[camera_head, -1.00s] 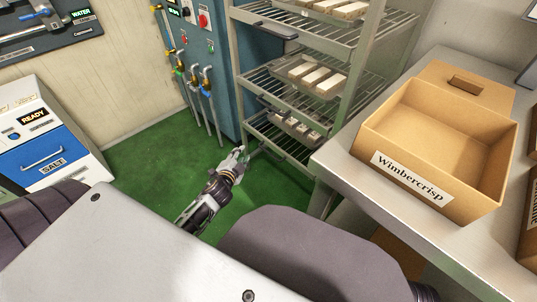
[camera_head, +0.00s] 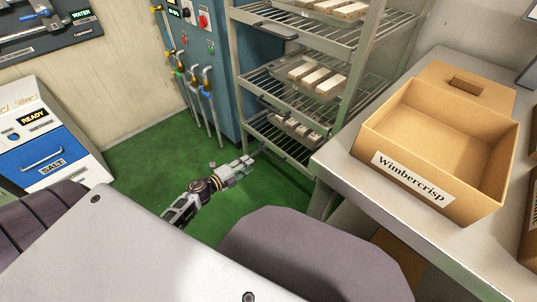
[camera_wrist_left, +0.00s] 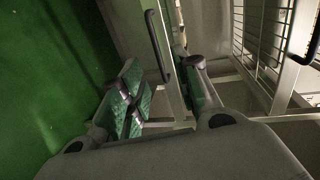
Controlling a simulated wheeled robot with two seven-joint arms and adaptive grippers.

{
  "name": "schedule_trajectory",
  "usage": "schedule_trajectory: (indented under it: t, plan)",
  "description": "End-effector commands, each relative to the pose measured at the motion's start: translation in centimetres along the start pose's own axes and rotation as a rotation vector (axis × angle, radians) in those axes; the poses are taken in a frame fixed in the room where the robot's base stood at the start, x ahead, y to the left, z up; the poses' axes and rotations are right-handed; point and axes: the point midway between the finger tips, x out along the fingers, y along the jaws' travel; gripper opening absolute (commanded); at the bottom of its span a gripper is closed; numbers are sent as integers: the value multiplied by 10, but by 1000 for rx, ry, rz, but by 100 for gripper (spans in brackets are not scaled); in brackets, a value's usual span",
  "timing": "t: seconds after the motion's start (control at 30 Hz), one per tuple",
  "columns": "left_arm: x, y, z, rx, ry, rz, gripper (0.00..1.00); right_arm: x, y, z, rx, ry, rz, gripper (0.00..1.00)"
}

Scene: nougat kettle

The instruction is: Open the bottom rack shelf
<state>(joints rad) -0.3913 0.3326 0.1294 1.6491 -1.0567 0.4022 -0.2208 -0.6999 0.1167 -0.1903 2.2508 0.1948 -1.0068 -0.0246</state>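The bottom rack shelf (camera_head: 268,133) is a wire shelf low in the metal rack, with pale blocks on it. Its dark handle shows at its front edge, close to my left gripper (camera_head: 249,166). In the left wrist view, a black bar handle (camera_wrist_left: 155,42) runs down towards the gap between the fingers of my left gripper (camera_wrist_left: 162,72). The fingers are apart and the gripper is open. I cannot tell whether either finger touches the handle. My right gripper is not in view.
Higher rack shelves (camera_head: 263,82) with pale blocks are above. A metal table (camera_head: 345,165) with a cardboard box (camera_head: 455,190) labelled Wimbercrisp stands right of the rack. A blue machine (camera_head: 222,95) is left of it. Green floor (camera_head: 140,165) is free in front.

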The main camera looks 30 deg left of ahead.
Motion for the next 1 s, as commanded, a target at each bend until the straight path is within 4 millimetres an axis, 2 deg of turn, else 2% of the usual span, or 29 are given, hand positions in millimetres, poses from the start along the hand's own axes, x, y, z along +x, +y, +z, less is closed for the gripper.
schedule_trajectory:
  t: [0.13,0.6,1.0]
  plan:
    - [-1,6,-1,22,27,10,32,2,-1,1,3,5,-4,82]
    - [0,6,-2,23,29,10,32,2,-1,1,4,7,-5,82]
    - [27,6,-2,23,29,9,32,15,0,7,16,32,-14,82]
